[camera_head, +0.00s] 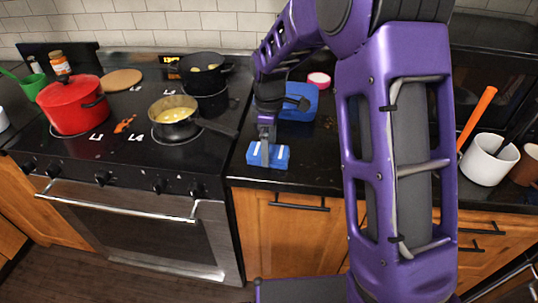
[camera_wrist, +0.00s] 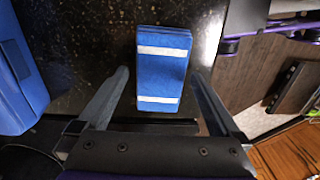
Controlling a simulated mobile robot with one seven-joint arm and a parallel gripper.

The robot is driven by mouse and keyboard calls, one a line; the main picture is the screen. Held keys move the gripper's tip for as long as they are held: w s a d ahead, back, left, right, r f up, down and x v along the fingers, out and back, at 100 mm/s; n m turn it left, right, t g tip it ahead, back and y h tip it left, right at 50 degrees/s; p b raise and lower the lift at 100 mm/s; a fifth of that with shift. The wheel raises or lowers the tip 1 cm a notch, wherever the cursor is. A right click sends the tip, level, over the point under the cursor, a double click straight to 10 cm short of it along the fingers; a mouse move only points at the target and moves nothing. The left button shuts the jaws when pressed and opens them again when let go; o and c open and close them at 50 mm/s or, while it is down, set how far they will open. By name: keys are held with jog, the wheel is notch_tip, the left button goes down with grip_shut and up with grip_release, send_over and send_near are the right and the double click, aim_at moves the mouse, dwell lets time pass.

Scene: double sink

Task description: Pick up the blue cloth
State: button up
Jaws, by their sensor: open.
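The blue cloth (camera_head: 281,158) is a small folded block with pale stripes, lying on the black counter near its front edge, right of the stove. In the wrist view the cloth (camera_wrist: 163,68) lies between and slightly beyond the two fingers. My gripper (camera_head: 266,150) is over the cloth, pointing down. In the wrist view my gripper (camera_wrist: 160,85) is open, with one finger on either side of the cloth and a gap at the left finger.
A blue container (camera_head: 298,104) sits on the counter behind the cloth; it also shows in the wrist view (camera_wrist: 18,65). A pink-rimmed round item (camera_head: 319,79) is further back. The stove (camera_head: 135,125) at left holds a red pot (camera_head: 72,104) and pans. A white utensil crock (camera_head: 487,162) stands at right.

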jog(key=shift+f, duration=0.25)
jog(key=c, duration=1.2)
jog(key=shift+r, duration=0.15)
notch_tip(320, 180, up, 10)
jog(key=shift+f+p, duration=0.1)
jog(key=shift+p, duration=0.3)
